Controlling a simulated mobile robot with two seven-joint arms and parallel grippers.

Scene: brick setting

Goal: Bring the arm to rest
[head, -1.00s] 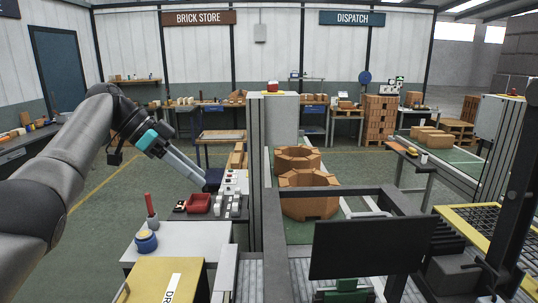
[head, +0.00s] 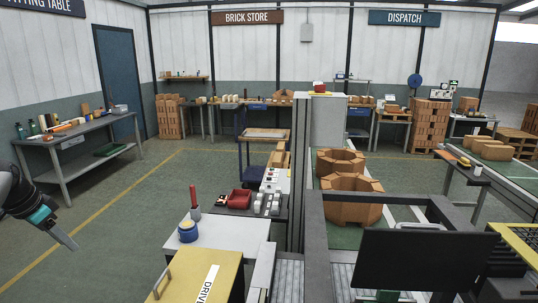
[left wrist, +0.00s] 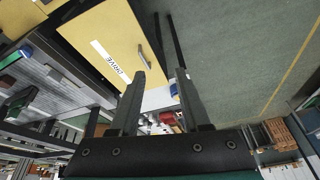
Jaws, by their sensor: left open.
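My left arm comes in at the left edge of the head view. Its gripper (head: 68,240) hangs over the open floor, pointing down and to the right, and touches nothing. In the left wrist view the two fingers of the left gripper (left wrist: 158,95) stand apart with nothing between them. Beyond them are a yellow cabinet (left wrist: 110,32) marked "DRIVE" and the grey floor. My right gripper is in neither view.
A white-topped bench (head: 222,232) with a blue pot (head: 188,233) and a red-handled tool (head: 194,200) stands in the middle. A red bin (head: 239,198) is behind it. A grey table (head: 85,140) stands at the left. The floor (head: 130,210) between is clear.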

